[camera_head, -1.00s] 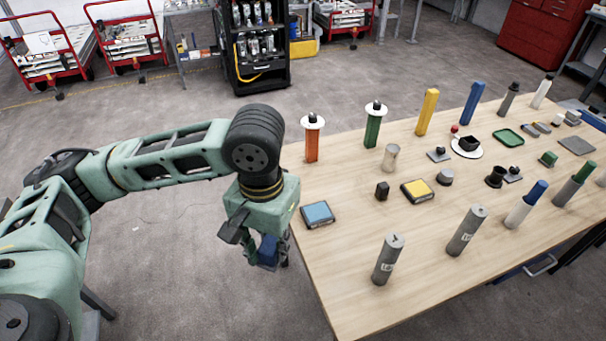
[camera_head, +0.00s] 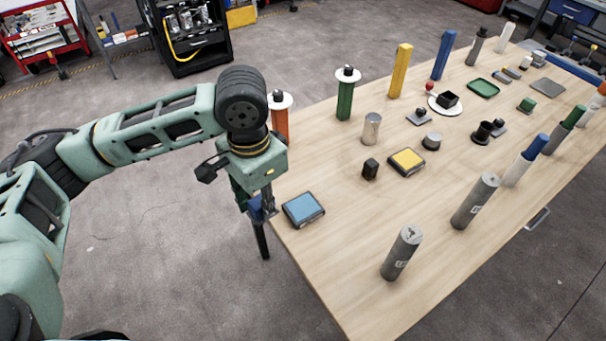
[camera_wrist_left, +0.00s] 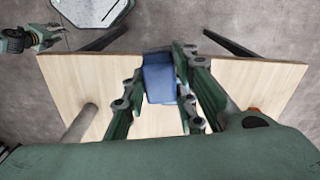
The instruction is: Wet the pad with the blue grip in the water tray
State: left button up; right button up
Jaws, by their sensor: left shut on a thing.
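My left gripper (camera_head: 260,210) is shut on a blue block-like piece (camera_wrist_left: 159,78), the blue grip. It holds it at the near left edge of the table, just left of the blue-topped square (camera_head: 303,209). What is below the blue grip is mostly hidden. The blue-topped square is low with a dark rim; I cannot tell if it holds water. A shallow green tray (camera_head: 483,88) lies farther back. Green and dark parts at the upper left of the left wrist view look like my right gripper (camera_wrist_left: 52,36), too small to read.
A yellow-topped square (camera_head: 407,161), a small black block (camera_head: 370,169) and a metal cylinder (camera_head: 371,129) stand on the table (camera_head: 330,260). Grey cylinders (camera_head: 402,253) stand along the near side. The near left corner is clear.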

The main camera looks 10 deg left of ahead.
pick_arm(q)
jog(key=w+d+f+m+p, duration=0.2)
jog(key=w+m, duration=0.3)
jog(key=m, duration=0.6)
jog(key=w+d+f+m+p, duration=0.25)
jog(key=w+m, duration=0.35)
jog(key=m, duration=0.5)
pick_arm(e)
notch_tip(320, 180, up, 6)
jog(key=f, duration=0.1)
pick_arm(q)
jog(key=f+m+b, duration=0.1)
jog(key=f+m, duration=0.1)
jog(key=w+f+m+b, duration=0.1)
jog(key=f+m+b, duration=0.1)
jog(key=f, duration=0.1)
jog(key=d+f+m+b, duration=0.1)
jog(key=f+m, duration=0.1)
jog(key=f, duration=0.1)
jog(key=shift+w+f+m+b, duration=0.2)
jog(key=shift+m+b, duration=0.1)
jog(key=shift+m, duration=0.1)
pick_arm(e)
jog(key=f, duration=0.5)
jog(key=shift+s+a, duration=0.1)
jog(key=shift+s, duration=0.25)
pick_arm(q)
jog(key=shift+r, duration=0.1)
